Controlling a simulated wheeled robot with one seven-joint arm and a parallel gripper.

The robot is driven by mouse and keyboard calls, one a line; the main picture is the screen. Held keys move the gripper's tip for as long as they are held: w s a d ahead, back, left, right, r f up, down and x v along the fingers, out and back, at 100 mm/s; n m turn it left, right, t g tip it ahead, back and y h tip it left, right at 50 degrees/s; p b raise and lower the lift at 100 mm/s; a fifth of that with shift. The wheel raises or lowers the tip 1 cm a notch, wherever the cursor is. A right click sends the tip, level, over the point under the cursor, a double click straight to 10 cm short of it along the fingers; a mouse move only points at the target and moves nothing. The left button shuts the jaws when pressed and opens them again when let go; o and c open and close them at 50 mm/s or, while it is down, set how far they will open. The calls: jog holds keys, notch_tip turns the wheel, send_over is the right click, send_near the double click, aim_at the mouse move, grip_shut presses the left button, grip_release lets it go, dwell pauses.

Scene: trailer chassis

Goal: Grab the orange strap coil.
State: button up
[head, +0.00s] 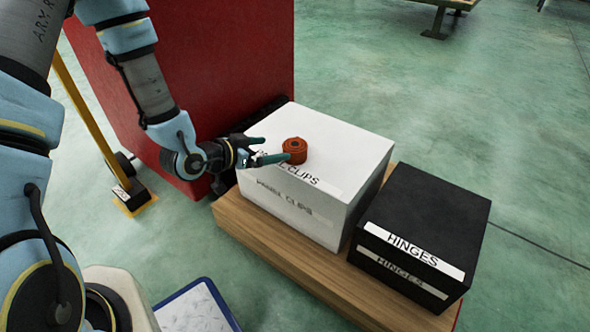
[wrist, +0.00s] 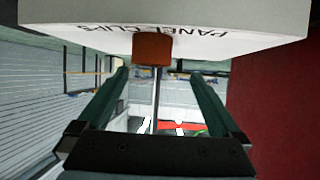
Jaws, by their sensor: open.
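The orange strap coil (head: 294,149) lies flat on top of the white panel clips box (head: 345,160). My gripper (head: 276,148) is at the coil's left, low over the box top, with its fingers pointing toward the coil. In the head view the nearer fingertip overlaps the coil's left edge; I cannot tell if they touch. In the wrist view, which is upside down, the coil (wrist: 153,48) shows between the lines of the two open fingers (wrist: 160,73), at or just past their tips. Nothing is held.
A black hinges box (head: 430,215) stands right of the white box on the same wooden platform (head: 285,255). A large red block (head: 215,70) stands behind my forearm. A yellow post (head: 88,115) rises at left. Green floor is open at the upper right.

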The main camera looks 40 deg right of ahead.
aim_at(286, 151)
jog(key=shift+h, duration=0.4)
jog(key=d+f, duration=0.1)
jog(key=d, duration=0.1)
jog(key=d+f+b, duration=0.1)
jog(key=d, duration=0.1)
jog(key=d+f, duration=0.1)
jog(key=d, duration=0.1)
jog(key=shift+s+b, duration=0.3)
jog(key=shift+s, duration=0.1)
jog(key=shift+b+x, duration=1.1)
jog(key=shift+x, duration=1.6)
jog(key=shift+r, duration=0.15)
jog(key=c, duration=1.4)
